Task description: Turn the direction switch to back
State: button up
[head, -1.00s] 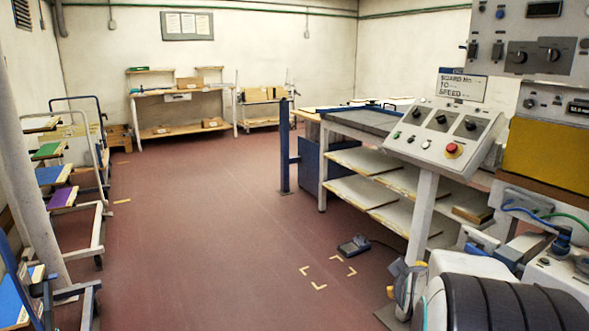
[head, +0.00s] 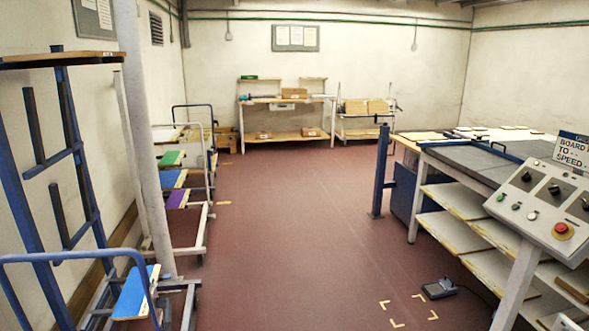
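A tilted grey control console (head: 542,239) stands on a post at the right edge of the head view. It carries black rotary switches: a left one (head: 526,177), a middle one (head: 554,189) and a right one (head: 585,203) cut by the picture edge. Their labels are too small to read, so I cannot tell which is the direction switch. Below them are small buttons and a red stop button (head: 561,229). My gripper is not in view.
A grey-topped bench with shelves (head: 455,235) stands behind the console. A foot pedal (head: 438,288) lies on the floor near yellow corner marks (head: 397,323). Trolleys (head: 203,230) and a pole (head: 143,150) line the left. The middle red floor (head: 290,220) is clear.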

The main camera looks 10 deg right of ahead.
aim_at(553, 190)
jog(key=z, duration=1.55)
